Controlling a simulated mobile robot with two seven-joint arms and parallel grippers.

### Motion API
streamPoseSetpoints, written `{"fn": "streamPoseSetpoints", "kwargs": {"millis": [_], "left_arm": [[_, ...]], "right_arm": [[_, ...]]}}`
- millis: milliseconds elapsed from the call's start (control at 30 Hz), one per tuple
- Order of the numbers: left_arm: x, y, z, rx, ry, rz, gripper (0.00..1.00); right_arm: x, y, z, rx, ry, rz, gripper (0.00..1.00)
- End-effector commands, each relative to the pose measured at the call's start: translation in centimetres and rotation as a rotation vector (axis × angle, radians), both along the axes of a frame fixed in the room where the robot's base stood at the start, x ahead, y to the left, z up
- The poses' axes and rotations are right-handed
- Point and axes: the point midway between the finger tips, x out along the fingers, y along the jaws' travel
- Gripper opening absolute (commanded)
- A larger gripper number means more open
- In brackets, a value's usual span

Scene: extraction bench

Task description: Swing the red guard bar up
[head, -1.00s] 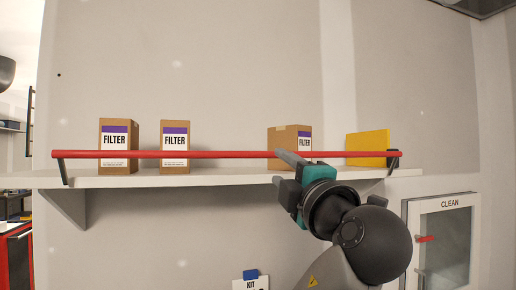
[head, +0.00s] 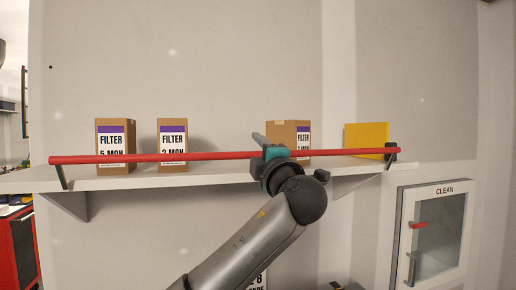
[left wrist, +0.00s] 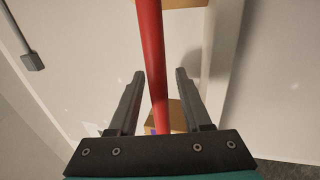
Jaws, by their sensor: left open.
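The red guard bar (head: 210,156) runs level across the front of the shelf, held by a dark bracket at each end. My left gripper (head: 262,143) is at the bar, right of its middle. In the left wrist view the bar (left wrist: 151,50) passes between the two open fingers of the left gripper (left wrist: 159,85), with a gap on each side. The fingers do not appear closed on it. My right gripper is not in view.
The white shelf (head: 110,182) carries filter boxes (head: 116,145), (head: 172,140), another box (head: 282,133) behind my gripper, and a yellow panel (head: 366,139). A cabinet marked CLEAN (head: 436,235) is at the lower right. Wall above the bar is clear.

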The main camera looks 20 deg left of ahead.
Motion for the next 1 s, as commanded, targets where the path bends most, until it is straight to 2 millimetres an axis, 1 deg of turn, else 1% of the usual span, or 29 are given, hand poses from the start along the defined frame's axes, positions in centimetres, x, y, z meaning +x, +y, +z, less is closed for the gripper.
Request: {"fn": "streamPoseSetpoints", "kwargs": {"millis": [67, 167, 500, 1000], "left_arm": [[-0.01, 0.00, -0.01, 0.000, 0.000, 0.000, 0.49], [-0.02, 0.00, -0.01, 0.001, 0.001, 0.000, 0.39], [-0.04, -0.03, 0.00, 0.001, 0.001, 0.000, 0.00], [-0.04, -0.04, 0.00, 0.001, 0.001, 0.000, 0.00]], "right_arm": [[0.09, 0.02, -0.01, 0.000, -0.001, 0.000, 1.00], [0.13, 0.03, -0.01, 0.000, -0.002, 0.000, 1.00], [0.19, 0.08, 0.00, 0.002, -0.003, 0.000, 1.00], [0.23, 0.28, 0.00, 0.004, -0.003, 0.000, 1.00]]}}
